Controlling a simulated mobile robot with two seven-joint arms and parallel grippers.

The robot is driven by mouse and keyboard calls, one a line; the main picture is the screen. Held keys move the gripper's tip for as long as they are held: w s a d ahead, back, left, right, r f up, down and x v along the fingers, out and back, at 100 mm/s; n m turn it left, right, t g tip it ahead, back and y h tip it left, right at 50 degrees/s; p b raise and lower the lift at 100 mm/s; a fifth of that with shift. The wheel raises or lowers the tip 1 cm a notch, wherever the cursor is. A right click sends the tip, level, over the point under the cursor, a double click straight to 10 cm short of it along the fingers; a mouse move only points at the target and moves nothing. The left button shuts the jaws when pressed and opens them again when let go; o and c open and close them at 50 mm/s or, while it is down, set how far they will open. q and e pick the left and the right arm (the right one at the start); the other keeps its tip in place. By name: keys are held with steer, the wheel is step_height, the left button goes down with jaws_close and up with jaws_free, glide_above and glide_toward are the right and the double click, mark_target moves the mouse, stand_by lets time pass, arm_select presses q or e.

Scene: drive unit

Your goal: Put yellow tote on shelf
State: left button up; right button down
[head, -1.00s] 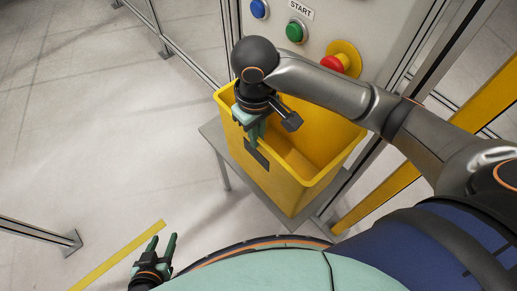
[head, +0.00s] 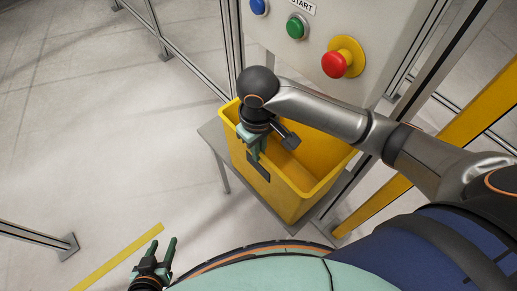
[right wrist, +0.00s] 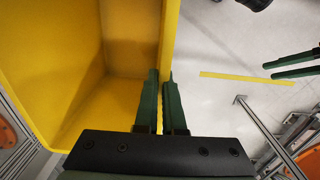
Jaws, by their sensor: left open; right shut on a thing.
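The yellow tote (head: 291,198) is open-topped and looks empty. It is over a grey stand (head: 212,130) in front of a control panel; whether its base touches the stand cannot be told. My right gripper (head: 254,152) reaches down over the tote's left rim and is shut on its wall. In the right wrist view, the tote (right wrist: 35,65) fills the left side, and its wall runs up between the two green fingers of my right gripper (right wrist: 161,100). My left gripper (head: 160,250) is open and empty, low at the left, apart from the tote.
The panel behind the tote carries a blue button, a green button (head: 296,27) and a red button (head: 335,65). A yellow post (head: 480,100) and metal frame bars stand to the right. The floor at left is clear except for a yellow line (head: 118,258) and a fence foot.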

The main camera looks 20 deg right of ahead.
steer(key=c, duration=1.4)
jaws_free()
steer(key=shift+f, duration=0.1)
steer(key=o, duration=0.4)
steer(key=shift+r, duration=0.4)
step_height(320, 180, up, 9)
steer(key=p, duration=0.3)
steer(key=shift+r+p, duration=0.1)
steer(key=shift+p, duration=0.25)
steer(key=shift+a+r, duration=0.1)
steer(key=shift+r, duration=0.15)
steer(key=shift+r+b, duration=0.3)
steer(key=shift+r, duration=0.6)
